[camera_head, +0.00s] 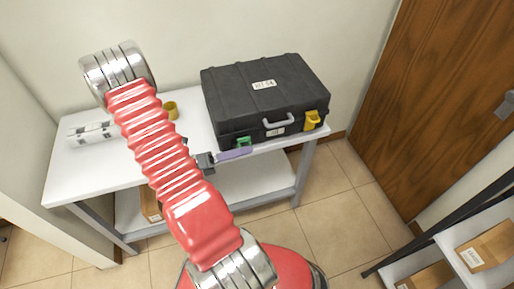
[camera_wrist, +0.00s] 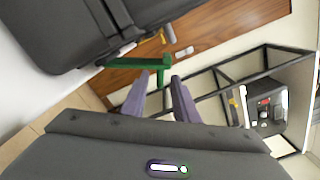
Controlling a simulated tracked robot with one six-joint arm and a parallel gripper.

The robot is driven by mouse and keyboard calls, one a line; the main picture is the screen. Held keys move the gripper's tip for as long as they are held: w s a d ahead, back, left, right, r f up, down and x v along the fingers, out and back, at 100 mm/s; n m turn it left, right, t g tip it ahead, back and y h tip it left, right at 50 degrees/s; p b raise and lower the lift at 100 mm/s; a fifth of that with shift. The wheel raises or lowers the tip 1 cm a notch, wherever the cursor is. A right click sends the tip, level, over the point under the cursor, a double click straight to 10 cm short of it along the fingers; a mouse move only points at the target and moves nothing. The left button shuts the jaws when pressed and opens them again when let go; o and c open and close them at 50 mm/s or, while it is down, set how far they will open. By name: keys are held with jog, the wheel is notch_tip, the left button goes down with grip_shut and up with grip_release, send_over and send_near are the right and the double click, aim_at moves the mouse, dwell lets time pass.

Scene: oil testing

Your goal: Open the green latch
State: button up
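A black case (camera_head: 262,93) with a grey handle lies on the white table; its corner fills the upper left of the wrist view (camera_wrist: 70,30). The green latch (camera_head: 243,142) is on the case's front face, left of the handle. In the wrist view the green latch (camera_wrist: 135,63) is a bar with a short end hanging down. My gripper (camera_wrist: 161,75) is open, its two purple fingers apart, with the latch's short end at or between the tips. I cannot tell whether they touch. In the head view my gripper (camera_head: 249,152) is just below the latch.
A yellow latch (camera_head: 312,120) is on the case's front right. A yellow cup-like item (camera_head: 171,110) and a white item (camera_head: 92,132) stand on the table (camera_head: 70,174). A shelf rack (camera_head: 448,243) stands at lower right, and a wooden door (camera_head: 440,90) at right.

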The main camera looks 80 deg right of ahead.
jog(key=shift+x, duration=2.6)
jog(key=shift+c, duration=0.2)
grip_shut()
